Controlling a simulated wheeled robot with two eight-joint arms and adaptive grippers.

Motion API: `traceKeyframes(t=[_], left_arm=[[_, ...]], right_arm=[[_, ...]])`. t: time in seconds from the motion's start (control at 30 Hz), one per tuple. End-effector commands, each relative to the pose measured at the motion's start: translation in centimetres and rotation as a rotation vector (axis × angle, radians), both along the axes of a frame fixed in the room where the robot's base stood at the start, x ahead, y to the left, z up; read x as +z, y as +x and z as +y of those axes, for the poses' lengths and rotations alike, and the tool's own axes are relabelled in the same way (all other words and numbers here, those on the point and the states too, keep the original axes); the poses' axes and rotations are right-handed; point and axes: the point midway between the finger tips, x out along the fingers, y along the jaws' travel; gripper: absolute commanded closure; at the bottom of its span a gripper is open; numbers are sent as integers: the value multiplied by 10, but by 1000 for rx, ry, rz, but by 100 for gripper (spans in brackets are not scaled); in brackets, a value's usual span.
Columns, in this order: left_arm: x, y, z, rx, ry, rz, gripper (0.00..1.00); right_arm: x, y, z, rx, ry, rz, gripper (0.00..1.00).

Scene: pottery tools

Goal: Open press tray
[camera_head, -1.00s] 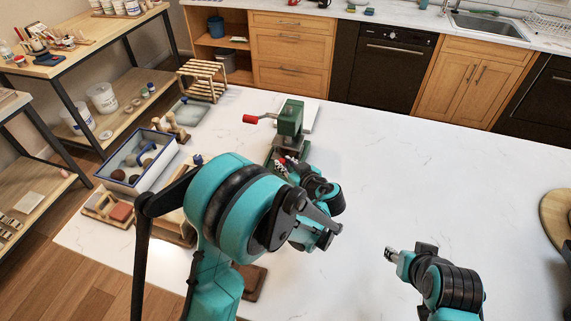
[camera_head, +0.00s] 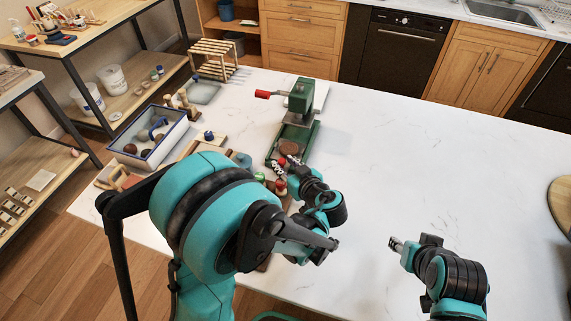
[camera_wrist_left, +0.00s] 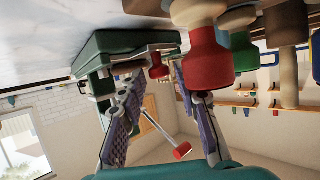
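The green press (camera_head: 302,97) stands on the white table, its red-tipped lever (camera_head: 266,94) pointing left. A brown disc (camera_head: 291,147) shows low at its near end, in front of the upright; how far the tray is out I cannot tell. My left gripper (camera_head: 280,167) is just in front of that end. In the left wrist view, upside down, its fingers (camera_wrist_left: 158,110) are spread, with a small red knob (camera_wrist_left: 157,68) beyond and between them, by the green base (camera_wrist_left: 115,52). I see no grip on it. My right gripper (camera_head: 397,244) is over the bare table, its fingers too small to judge.
Small handled tools stand close to my left gripper; a red one (camera_wrist_left: 207,65) is near the fingers. A blue-rimmed tray (camera_head: 180,142), a wooden rack (camera_head: 213,58) and a small blue-topped pot (camera_head: 208,135) are left of the press.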

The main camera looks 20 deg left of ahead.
Motion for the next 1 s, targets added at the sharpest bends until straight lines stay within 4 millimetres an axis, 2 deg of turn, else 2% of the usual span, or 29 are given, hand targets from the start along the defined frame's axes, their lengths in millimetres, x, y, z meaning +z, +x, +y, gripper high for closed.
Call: traceKeyframes(t=[0.37,0.47,0.8,1.0], left_arm=[[2,-3,-3,-1,0,0,59],[7,-11,-12,-4,0,0,59],[34,-60,-58,-5,-1,1,59],[43,-77,-73,-2,-1,1,59]], right_arm=[[0,0,0,0,0,0,57],[0,0,0,0,0,0,57],[0,0,0,0,0,0,57],[0,0,0,0,0,0,57]])
